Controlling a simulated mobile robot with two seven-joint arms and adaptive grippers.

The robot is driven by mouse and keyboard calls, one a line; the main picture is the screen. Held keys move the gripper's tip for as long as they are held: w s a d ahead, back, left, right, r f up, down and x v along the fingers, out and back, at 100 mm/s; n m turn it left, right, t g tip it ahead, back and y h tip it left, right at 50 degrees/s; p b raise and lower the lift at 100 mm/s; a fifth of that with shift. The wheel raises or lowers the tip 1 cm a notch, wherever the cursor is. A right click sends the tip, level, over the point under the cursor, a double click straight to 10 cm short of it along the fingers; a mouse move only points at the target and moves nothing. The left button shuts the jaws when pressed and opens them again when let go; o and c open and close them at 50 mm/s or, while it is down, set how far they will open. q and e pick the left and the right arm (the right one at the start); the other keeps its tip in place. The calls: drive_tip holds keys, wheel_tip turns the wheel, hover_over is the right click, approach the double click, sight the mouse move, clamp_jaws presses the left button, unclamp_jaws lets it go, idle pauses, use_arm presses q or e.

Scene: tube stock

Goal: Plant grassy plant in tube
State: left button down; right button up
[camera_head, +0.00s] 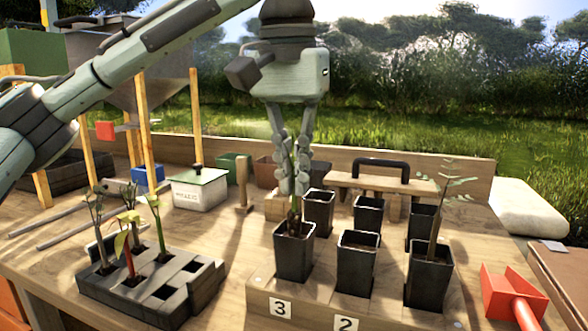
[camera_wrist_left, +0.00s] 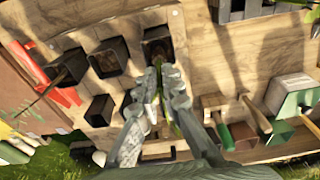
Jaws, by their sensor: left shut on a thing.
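My left gripper (camera_head: 293,190) points straight down and is shut on the thin green grassy plant (camera_head: 293,222), whose lower part is at the mouth of the front-left black tube (camera_head: 294,262), above the label 3. The fingertips are just above that tube's rim. In the left wrist view the gripper (camera_wrist_left: 162,78) closes beside the tube (camera_wrist_left: 157,42), with a green stem (camera_wrist_left: 176,128) between the fingers. Fingers hide much of the plant, and I cannot tell how deep its base sits. My right gripper is not in view.
A tube (camera_head: 356,265) stands beside it, and another (camera_head: 428,280) holds a leafy seedling. More tubes stand behind. A grey seedling tray (camera_head: 188,301) is at the left, a red scoop (camera_head: 508,297) at the right. A lidded box (camera_head: 200,190) and wooden mallet (camera_head: 243,183) stand behind.

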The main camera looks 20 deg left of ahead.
sight(294, 212)
use_arm(q)
drive_tip(key=shift+f, duration=0.35)
drive_tip(key=shift+f, duration=0.35)
drive_tip(key=shift+f, duration=0.45)
drive_tip(key=shift+f, duration=0.5)
drive_tip(key=shift+f, duration=0.6)
idle(2.0)
drive_tip(key=c, duration=1.6)
unclamp_jaws()
drive_tip(key=c, duration=0.5)
drive_tip(key=shift+o, duration=0.2)
